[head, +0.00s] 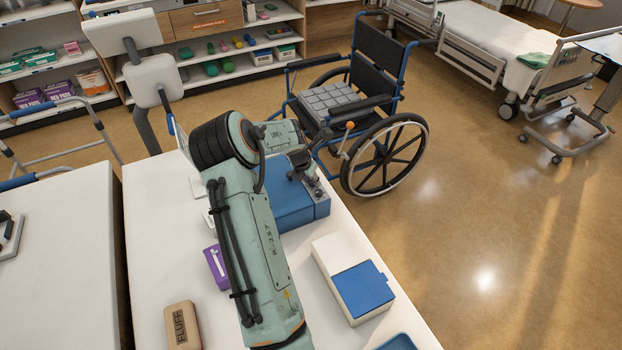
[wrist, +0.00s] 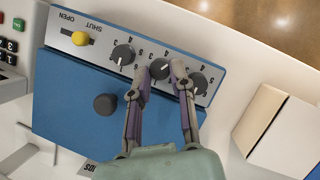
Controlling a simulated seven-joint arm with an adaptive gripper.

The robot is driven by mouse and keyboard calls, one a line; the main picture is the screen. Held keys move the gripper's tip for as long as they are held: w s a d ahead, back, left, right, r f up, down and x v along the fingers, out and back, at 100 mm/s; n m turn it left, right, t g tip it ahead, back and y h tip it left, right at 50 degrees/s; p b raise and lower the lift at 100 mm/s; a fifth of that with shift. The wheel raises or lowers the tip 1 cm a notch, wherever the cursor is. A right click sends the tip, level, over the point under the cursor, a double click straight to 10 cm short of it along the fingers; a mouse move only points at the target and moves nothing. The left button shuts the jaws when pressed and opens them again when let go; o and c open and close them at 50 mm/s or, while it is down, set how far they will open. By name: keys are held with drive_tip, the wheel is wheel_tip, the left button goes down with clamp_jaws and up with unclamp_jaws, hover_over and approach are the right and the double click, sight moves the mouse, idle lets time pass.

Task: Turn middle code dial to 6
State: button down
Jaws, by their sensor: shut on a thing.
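A blue lockbox (head: 290,205) stands on the white table in the head view. In the wrist view its grey-blue panel carries three dark code dials: a left dial (wrist: 123,54), the middle dial (wrist: 160,68) and a right dial (wrist: 198,84). My gripper (wrist: 161,75) is shut on the middle dial, one finger on each side. The dial has a pale pointer mark, but the fingers hide part of its digits and I cannot read its setting. In the head view my gripper (head: 301,165) is over the panel, small and partly hidden by my arm.
The panel has a yellow slider (wrist: 80,38) by the words SHUT and OPEN. A black knob (wrist: 105,104) sits on the blue face. A white box with a blue lid (head: 362,290), a purple item (head: 216,266) and a tan FLUFF block (head: 182,325) lie nearby. A wheelchair (head: 370,110) stands beyond.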

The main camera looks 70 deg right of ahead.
drive_tip(key=shift+m, duration=0.3)
drive_tip(key=m+g, duration=0.1)
drive_tip(key=m, duration=0.2)
drive_tip(key=shift+w+y, duration=0.15)
drive_tip(key=shift+y, duration=0.15)
drive_tip(key=m+g, duration=0.1)
drive_tip(key=m, duration=0.1)
drive_tip(key=m+y, duration=0.1)
drive_tip(key=m, duration=0.1)
drive_tip(key=shift+w+d+m+g, duration=0.1)
drive_tip(key=shift+d+m+g, duration=0.05)
drive_tip(key=shift+m+g, duration=0.2)
drive_tip(key=m+y, duration=0.1)
drive_tip(key=m, duration=0.3)
drive_tip(key=shift+d+m+g+y, duration=0.15)
drive_tip(key=shift+m+g+y, duration=0.1)
drive_tip(key=shift+g+y, duration=0.15)
drive_tip(key=shift+w+d+m+y, duration=0.1)
drive_tip(key=shift+m+y, duration=0.6)
drive_tip(key=shift+m, duration=1.2)
drive_tip(key=c, duration=1.3)
unclamp_jaws()
drive_tip(key=shift+o, duration=0.2)
